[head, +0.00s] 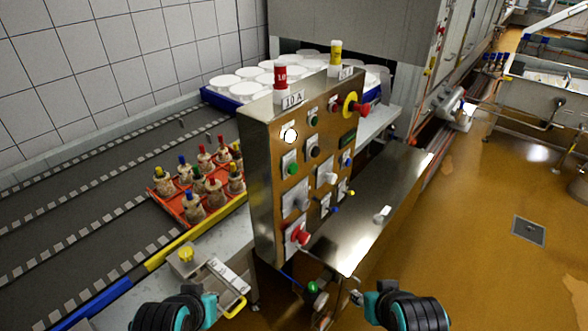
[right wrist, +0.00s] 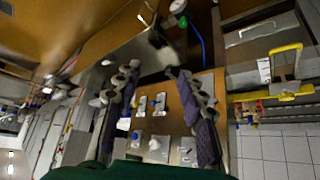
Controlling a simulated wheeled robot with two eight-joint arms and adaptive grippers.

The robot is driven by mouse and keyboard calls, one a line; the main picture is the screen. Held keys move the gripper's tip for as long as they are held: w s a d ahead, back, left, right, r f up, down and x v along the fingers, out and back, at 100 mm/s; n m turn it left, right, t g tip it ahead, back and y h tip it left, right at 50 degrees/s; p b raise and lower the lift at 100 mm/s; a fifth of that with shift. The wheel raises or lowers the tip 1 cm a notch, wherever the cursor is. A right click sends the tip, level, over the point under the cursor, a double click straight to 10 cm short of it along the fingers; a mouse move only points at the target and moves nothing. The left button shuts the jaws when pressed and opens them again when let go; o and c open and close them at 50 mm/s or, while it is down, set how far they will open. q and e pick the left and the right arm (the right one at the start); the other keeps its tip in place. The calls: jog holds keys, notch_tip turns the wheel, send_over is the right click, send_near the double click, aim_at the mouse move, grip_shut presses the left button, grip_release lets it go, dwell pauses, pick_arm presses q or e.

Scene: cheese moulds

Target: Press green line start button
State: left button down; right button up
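A steel control panel (head: 270,190) stands in the middle of the head view, with several buttons and switches on its face. Green buttons show at the upper middle (head: 313,119) and at the left (head: 292,169); their labels are too small to read. Another green knob (head: 313,287) sits low, below the panel. My right gripper (head: 358,297) is in front of and below the panel, apart from it. In the right wrist view its fingers (right wrist: 158,95) are spread, with the panel's face beyond and nothing between them. My left gripper (head: 209,304) is at the bottom left, its fingers unclear.
A red emergency button (head: 299,235) is low on the panel, and another with a yellow ring (head: 353,105) is upper right. A steel ledge (head: 375,215) juts out right of the panel. A red crate (head: 180,207) with bottle-like items lies on the conveyor. The floor at right is open.

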jog(key=shift+c, duration=0.3)
grip_shut()
dwell(1.1)
